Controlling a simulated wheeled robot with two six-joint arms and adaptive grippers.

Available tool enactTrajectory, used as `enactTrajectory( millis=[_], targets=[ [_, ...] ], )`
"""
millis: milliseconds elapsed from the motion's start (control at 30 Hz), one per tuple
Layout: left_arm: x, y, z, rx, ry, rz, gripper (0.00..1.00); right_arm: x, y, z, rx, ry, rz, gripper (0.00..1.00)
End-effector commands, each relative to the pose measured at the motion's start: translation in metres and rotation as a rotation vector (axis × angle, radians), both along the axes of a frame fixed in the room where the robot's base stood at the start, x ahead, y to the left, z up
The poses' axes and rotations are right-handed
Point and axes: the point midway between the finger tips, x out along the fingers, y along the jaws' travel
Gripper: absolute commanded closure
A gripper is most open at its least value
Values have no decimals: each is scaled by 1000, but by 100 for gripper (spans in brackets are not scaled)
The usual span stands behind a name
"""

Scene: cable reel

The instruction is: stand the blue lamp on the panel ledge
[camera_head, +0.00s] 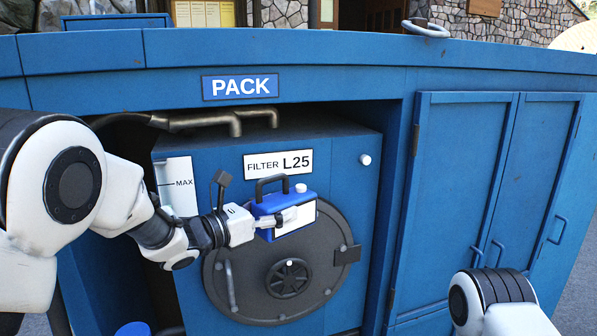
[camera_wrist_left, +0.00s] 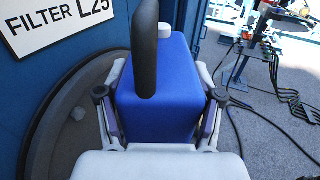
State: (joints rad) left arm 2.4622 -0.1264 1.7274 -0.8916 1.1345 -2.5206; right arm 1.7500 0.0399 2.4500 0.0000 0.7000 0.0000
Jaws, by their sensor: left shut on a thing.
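The blue lamp (camera_head: 268,206) is a box with a dark carrying handle, a small white knob on top and a pale front face. My left gripper (camera_head: 277,222) is shut on it and holds it upright in front of the round dark hatch. In the left wrist view the gripper's fingers (camera_wrist_left: 161,105) press on both sides of the blue lamp (camera_wrist_left: 175,75). A broad blue ledge (camera_head: 300,48) runs along the top of the cabinet, above the PACK sign; I cannot tell whether it is the panel ledge. My right arm shows at lower right, its gripper out of frame.
The lamp is close to the round hatch (camera_head: 325,282) with its handwheel, below the FILTER L25 label (camera_head: 278,163). Bent pipes (camera_head: 235,122) stick out above left. Closed blue doors (camera_head: 495,190) stand to the right. A pale ring (camera_head: 426,29) lies on the top ledge.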

Motion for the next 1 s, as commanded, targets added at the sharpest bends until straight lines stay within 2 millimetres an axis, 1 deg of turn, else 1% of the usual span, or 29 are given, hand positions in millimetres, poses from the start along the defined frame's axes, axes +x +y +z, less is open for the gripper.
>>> enactTrajectory(
  millis=[33, 67, 100, 167, 200, 267, 300, 367, 400, 500, 600, 700, 1000],
  targets=[
    [-3, 11, -39, 0, 11, 74, 97, 0, 0, -8, 0, 0, 0, 60],
    [-5, 17, -58, 2, 13, 122, 97, 0, 0, -11, 0, 0, 0, 60],
    [-9, 27, -83, 2, 13, 187, 97, 0, 0, -14, 0, 0, 0, 60],
    [-16, 42, -118, 5, 10, 284, 97, 0, 0, -18, 0, 0, 0, 60],
    [-22, 51, -142, 7, 11, 347, 97, 0, 0, -21, 0, 0, 0, 60],
    [-34, 67, -176, 8, 9, 439, 97, 0, 0, -25, 0, 0, 0, 60],
    [-43, 77, -198, 10, 6, 500, 97, 0, 0, -28, 0, 0, 0, 60],
    [-58, 91, -230, 8, 9, 587, 97, 0, 0, -33, 0, 0, 0, 60],
    [-70, 101, -249, 6, 12, 644, 97, 0, 0, -36, 0, 0, 0, 60],
    [-96, 125, -287, 5, 7, 756, 97, 0, 0, -41, 0, 0, 0, 60],
    [-117, 143, -309, 7, -1, 825, 97, 0, 0, -44, 0, 0, 0, 60],
    [-129, 151, -319, 4, -5, 859, 97, 0, 0, -45, 0, 0, 0, 60],
    [-131, 153, -319, 1, -9, 868, 97, 0, 0, -45, 0, 0, 0, 60]
  ],
)
